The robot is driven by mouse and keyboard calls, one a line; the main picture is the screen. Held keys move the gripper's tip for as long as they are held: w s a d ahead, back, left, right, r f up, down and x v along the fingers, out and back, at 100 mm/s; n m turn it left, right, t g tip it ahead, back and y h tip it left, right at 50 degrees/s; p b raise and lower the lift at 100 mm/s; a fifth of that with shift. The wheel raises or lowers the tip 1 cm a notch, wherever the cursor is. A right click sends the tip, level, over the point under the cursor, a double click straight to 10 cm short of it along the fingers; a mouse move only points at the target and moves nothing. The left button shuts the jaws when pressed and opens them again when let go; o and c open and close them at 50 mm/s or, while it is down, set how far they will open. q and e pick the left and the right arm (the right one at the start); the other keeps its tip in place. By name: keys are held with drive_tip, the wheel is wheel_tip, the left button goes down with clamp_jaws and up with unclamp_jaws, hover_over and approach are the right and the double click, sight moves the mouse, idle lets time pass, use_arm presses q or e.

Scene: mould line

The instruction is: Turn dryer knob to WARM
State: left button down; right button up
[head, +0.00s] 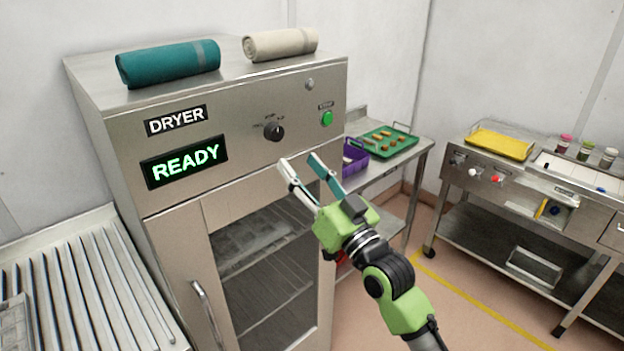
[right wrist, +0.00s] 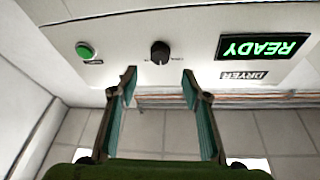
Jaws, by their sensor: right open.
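The dryer (head: 180,225) is a steel cabinet with a glass door and a panel marked DRYER. Its black knob (head: 273,131) sits on the panel, right of a lit sign (head: 184,162) reading READY. The knob's small labels are too small to read. My right gripper (head: 300,165) is open and empty, in front of the panel, below and right of the knob. In the right wrist view the knob (right wrist: 160,53) shows beyond and between the two open fingers (right wrist: 160,78), apart from them. My left gripper is not in view.
A green button (head: 327,118) is on the panel right of the knob. A teal roll (head: 168,64) and a cream roll (head: 280,44) lie on the dryer. A purple basket (head: 352,160) and green tray (head: 402,141) stand on a table behind my right gripper.

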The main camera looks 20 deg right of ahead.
drive_tip(key=shift+v, duration=1.75)
